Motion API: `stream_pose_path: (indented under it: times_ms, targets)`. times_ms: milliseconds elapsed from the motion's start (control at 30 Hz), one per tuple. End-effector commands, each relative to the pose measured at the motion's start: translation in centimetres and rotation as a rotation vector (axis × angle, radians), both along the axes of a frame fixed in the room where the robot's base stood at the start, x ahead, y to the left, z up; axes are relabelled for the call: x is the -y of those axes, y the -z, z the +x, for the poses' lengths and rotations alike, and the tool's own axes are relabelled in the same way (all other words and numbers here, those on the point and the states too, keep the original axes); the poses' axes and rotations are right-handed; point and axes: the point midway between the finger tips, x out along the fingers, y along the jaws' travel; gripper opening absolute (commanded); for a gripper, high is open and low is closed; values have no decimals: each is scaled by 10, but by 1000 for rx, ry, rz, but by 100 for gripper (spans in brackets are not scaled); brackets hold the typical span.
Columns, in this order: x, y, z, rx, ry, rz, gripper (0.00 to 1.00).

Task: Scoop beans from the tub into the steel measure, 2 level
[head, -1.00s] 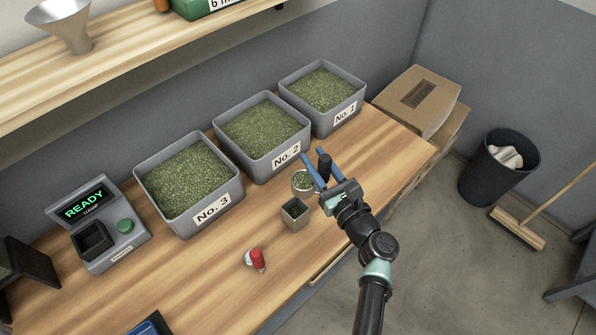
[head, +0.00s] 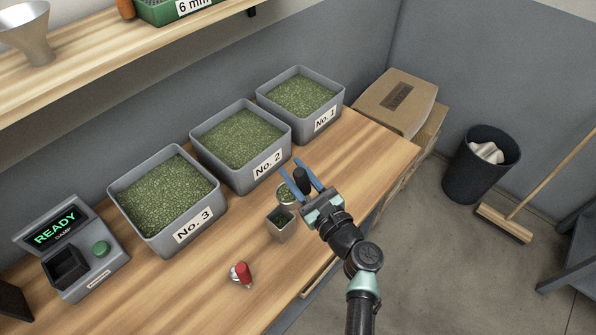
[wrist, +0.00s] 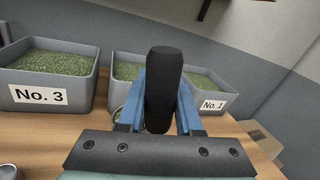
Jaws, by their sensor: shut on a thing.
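My gripper (head: 302,180) is shut on the upright black handle (wrist: 163,88) of a scoop, with a blue finger on each side. The scoop's round bowl (head: 286,196) shows below the fingers with green beans in it. The square steel measure (head: 281,230) stands on the bench just in front of the bowl; some green shows inside, but its level is unclear. Three grey tubs of green beans stand in a row: No. 3 (head: 197,234), No. 2 (head: 266,173) and No. 1 (head: 326,124). My gripper is in front of No. 2 and No. 1.
A red and white object (head: 242,273) lies on the bench in front. A device reading READY (head: 72,245) stands at the left. A cardboard box (head: 397,102), a dark bin (head: 480,165) and a broom (head: 505,223) are at the right. The bench right of my gripper is clear.

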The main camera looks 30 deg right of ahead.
Motion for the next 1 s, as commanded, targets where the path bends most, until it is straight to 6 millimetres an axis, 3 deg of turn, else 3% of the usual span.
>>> stream_pose_path:
  times_ms: [467, 1000]
  targets:
    - [-14, 20, -1, 18, 0, -224, 0]
    - [-47, 24, -3, 45, -2, -666, 0]
